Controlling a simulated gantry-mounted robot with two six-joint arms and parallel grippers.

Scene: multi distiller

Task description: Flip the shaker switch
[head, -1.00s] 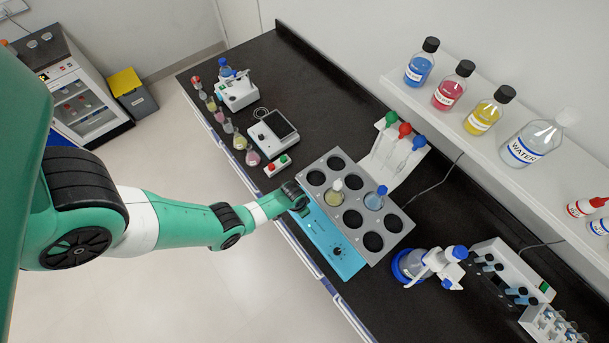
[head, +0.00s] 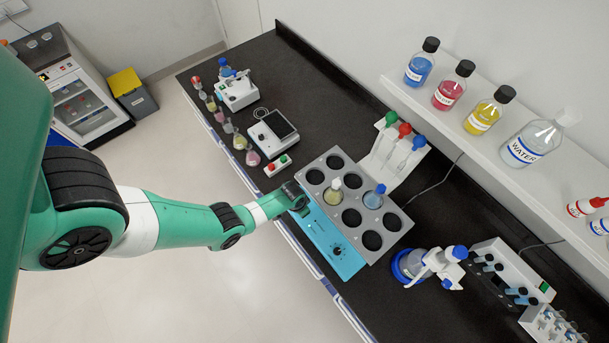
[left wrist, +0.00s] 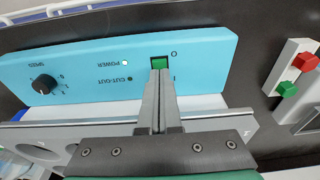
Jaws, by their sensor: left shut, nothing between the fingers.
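The shaker has a light blue front panel (head: 335,251) and a grey platform with round holes (head: 353,178). In the left wrist view its panel (left wrist: 205,50) carries a green rocker switch (left wrist: 160,63) in a dark frame, beside POWER and CUT-OUT lights and a black speed knob (left wrist: 43,85). The POWER light (left wrist: 124,63) looks pale and bright. My left gripper (left wrist: 160,74) is shut and empty, its tips at the edge of the switch and partly covering it. In the head view this gripper (head: 300,207) is at the panel's left end. My right gripper is not in view.
A yellowish flask (head: 333,194) and a blue flask (head: 374,197) stand in the platform. A small box with red and green buttons (head: 278,166) lies close left of the shaker. A blue-and-white bottle device (head: 430,266) stands to the right. Dark bench shows between them.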

